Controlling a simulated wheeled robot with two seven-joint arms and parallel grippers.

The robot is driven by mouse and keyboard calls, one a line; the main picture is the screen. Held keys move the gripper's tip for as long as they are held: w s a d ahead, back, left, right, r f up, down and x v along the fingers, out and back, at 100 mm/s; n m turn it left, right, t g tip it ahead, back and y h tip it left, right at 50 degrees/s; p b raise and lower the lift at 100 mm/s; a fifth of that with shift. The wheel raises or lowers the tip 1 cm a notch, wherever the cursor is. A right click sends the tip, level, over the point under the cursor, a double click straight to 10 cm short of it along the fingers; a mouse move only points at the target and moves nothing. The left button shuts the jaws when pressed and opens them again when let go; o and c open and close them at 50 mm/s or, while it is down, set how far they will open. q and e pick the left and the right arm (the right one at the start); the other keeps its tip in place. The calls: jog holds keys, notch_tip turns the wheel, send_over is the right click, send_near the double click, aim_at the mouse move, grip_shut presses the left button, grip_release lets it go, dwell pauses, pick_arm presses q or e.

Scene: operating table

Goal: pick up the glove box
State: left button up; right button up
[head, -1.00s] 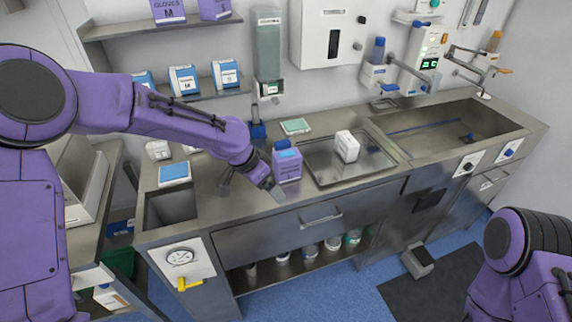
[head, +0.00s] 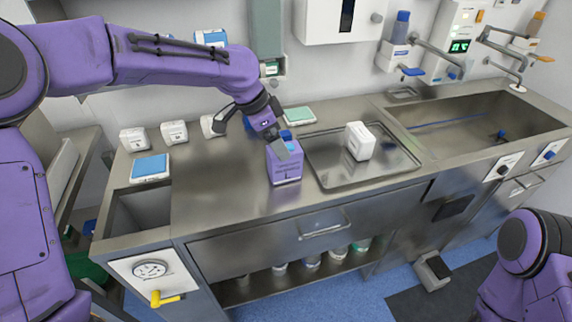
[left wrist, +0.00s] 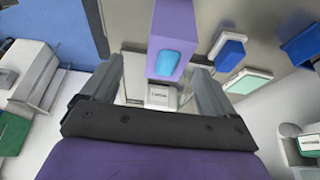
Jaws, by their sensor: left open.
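The glove box (head: 284,168) is purple with a blue patch on top and stands upright on the steel counter (head: 220,190), left of the tray. My left gripper (head: 281,142) is over the top of the box in the head view and partly hides it. In the left wrist view the open fingers (left wrist: 157,68) point toward the glove box (left wrist: 178,22), whose blue-patched end shows between them. I cannot tell whether a finger touches it. My right gripper is out of view.
A steel tray (head: 335,178) holding a white box (head: 360,141) is just right of the glove box. A green-topped pack (head: 299,116) lies behind. A blue-topped box (head: 150,167) is at left. The counter between is clear. A sink (head: 470,122) is at right.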

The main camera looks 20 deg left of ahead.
aim_at(284, 163)
pick_arm(q)
jog(key=x, duration=0.2)
jog(key=p+x, duration=0.1)
jog(key=x, duration=0.2)
jog(key=w+x, duration=0.1)
jog(key=x, duration=0.2)
jog(key=shift+a, duration=0.1)
jog(key=shift+w+f, duration=0.15)
jog(key=c, duration=1.1)
